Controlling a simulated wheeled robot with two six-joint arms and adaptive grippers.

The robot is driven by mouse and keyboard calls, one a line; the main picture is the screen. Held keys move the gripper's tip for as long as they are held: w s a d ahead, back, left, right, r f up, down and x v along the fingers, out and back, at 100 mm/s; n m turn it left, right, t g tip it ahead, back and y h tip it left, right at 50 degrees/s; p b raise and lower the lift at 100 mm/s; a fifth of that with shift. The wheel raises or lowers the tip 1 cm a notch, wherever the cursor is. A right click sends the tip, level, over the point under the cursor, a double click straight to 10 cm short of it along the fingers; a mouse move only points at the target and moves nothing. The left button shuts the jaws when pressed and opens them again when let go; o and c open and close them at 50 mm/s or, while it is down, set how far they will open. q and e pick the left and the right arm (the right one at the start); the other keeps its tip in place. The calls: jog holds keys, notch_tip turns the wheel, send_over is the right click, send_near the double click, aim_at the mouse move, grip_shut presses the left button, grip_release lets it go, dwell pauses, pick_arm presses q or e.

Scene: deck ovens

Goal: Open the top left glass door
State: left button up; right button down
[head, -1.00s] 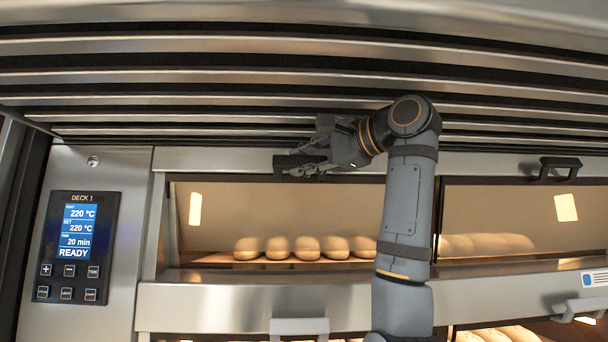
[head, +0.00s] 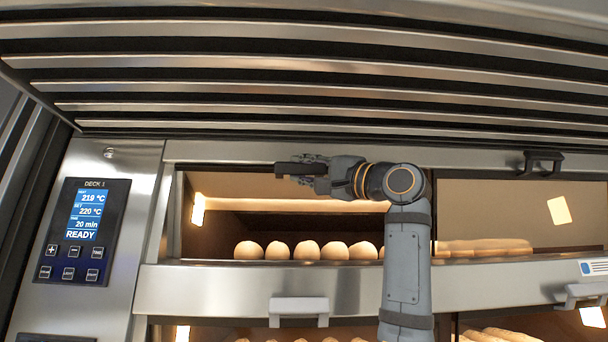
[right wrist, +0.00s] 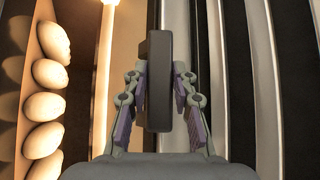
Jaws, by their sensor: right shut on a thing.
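The top left glass door's dark handle (head: 293,168) is a short bar at the top of the left opening of the upper deck. My right gripper (head: 308,170) is shut on this handle in the head view. In the right wrist view the dark handle bar (right wrist: 158,80) lies between the two fingers of my right gripper (right wrist: 158,95). The oven interior behind the opening looks clear, with a row of round loaves (head: 307,250) inside. The glass itself is hard to make out, so its exact angle cannot be told. My left gripper is not in view.
A control panel (head: 85,230) stands at the left. The closed upper right door has its own dark handle (head: 543,160). Slatted metal (head: 300,85) overhangs above. A steel ledge (head: 220,288) and a lower door handle (head: 298,308) lie below.

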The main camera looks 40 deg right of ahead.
jog(key=shift+f, duration=0.15)
dwell(0.3)
jog(key=c, duration=1.1)
grip_release()
jog(key=shift+a, duration=0.15)
jog(key=v, duration=1.2)
jog(key=shift+w, duration=0.1)
